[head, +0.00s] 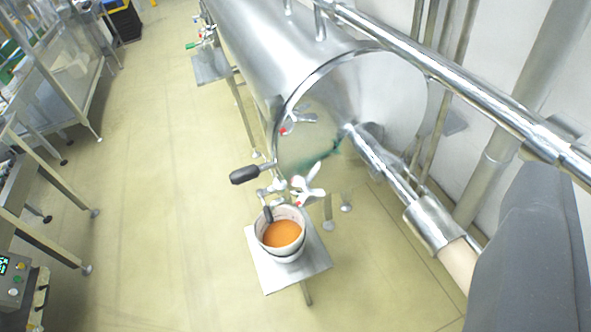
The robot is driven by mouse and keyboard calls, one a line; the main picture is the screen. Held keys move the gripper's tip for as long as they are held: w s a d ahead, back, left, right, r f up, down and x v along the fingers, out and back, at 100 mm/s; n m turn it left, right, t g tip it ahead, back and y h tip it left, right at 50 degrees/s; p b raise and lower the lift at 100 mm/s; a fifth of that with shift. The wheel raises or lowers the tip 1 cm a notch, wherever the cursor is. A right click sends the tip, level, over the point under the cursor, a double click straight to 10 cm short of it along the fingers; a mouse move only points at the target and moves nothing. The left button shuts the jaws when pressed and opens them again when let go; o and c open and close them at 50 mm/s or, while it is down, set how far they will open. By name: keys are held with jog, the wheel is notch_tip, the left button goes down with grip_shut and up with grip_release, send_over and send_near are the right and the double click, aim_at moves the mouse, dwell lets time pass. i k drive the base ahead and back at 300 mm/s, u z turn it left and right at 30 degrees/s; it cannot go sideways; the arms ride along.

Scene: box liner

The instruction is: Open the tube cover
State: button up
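A large steel tube (265,45) lies horizontally, its near end facing me. The round, shiny tube cover (385,95) sits across that end. A metal rod (385,168) runs from the cover's middle toward the lower right. A lever with a black knob (245,174) sticks out at the cover's lower left. Wing-shaped clamps (308,187) sit on its lower rim, and another clamp (297,119) shows at its left. A dark grey part at the lower right seems to be mine. No fingertips can be made out, so my gripper's opening is unclear.
A white bucket (284,252) with orange contents stands on a small metal stand (258,270) below the cover. A thick pipe (455,80) crosses the upper right near the wall. Metal tables (60,85) line the left. The floor (150,220) between is clear.

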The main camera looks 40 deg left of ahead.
aim_at(369, 105)
jog(key=k, duration=1.15)
jog(key=u, duration=0.7)
jog(key=i, duration=1)
jog(key=z, duration=0.05)
